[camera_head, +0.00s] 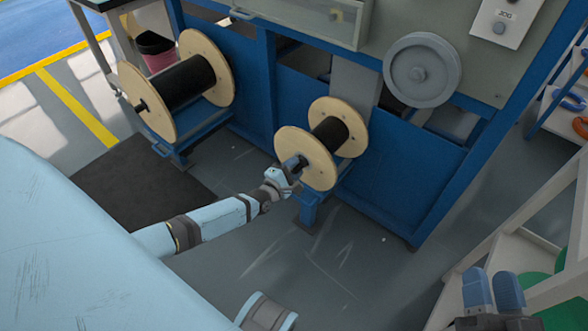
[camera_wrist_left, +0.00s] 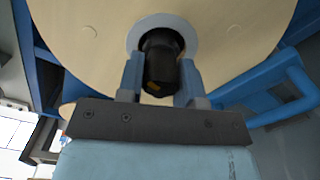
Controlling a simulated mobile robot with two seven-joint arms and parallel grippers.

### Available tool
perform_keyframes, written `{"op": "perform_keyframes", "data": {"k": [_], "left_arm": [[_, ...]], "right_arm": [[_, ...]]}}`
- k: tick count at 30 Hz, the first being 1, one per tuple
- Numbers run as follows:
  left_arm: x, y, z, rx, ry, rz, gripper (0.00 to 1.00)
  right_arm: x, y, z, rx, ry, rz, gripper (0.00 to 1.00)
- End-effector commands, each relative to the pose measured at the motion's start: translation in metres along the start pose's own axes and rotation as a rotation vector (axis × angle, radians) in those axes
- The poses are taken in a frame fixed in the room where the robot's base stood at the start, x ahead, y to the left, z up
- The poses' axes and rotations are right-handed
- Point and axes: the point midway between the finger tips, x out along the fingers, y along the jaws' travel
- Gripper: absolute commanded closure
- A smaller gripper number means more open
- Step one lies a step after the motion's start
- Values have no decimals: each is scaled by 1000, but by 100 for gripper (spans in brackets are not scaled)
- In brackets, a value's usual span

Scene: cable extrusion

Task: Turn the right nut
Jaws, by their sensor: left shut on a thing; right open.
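The right spool (camera_head: 308,152) has wooden flanges and dark cable and sits in the blue machine frame. A dark nut (camera_wrist_left: 160,66) sits at the centre of its near flange, inside a pale ring, in the left wrist view. My left gripper (camera_head: 296,163) is shut on this nut, with one blue finger on each side of it. In the head view the gripper mostly hides the nut. My right gripper (camera_head: 492,290) is open and empty at the lower right, with its two blue fingers apart, far from the spool.
A larger left spool (camera_head: 183,82) with dark cable stands in the frame at the left. A grey wheel (camera_head: 422,70) is on the machine. A pale shelf (camera_head: 520,245) stands close to my right gripper. The grey floor (camera_head: 340,265) before the machine is clear.

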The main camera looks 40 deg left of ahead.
Motion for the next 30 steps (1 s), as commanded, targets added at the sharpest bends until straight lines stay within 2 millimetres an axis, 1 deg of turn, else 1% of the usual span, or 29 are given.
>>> {"op": "perform_keyframes", "data": {"k": [1, 3, 10, 17, 29, 30], "left_arm": [[0, -2, -2, -31, 0, 0, 90], [0, -2, -1, -73, 0, 0, 90], [0, -2, -1, -169, 0, 0, 90], [0, -1, 0, -208, 0, 0, 90], [0, 0, 0, -211, 1, 1, 90], [0, 0, 0, -211, 1, 1, 57]], "right_arm": [[0, 1, 6, 0, -13, -1, 57], [0, 2, 11, 2, -28, -2, 57], [-1, 4, 21, 3, -67, -4, 57], [-1, 4, 25, 3, -81, -4, 57], [-1, 4, 25, 3, -84, -4, 57], [-1, 4, 25, 3, -84, -4, 57]]}}
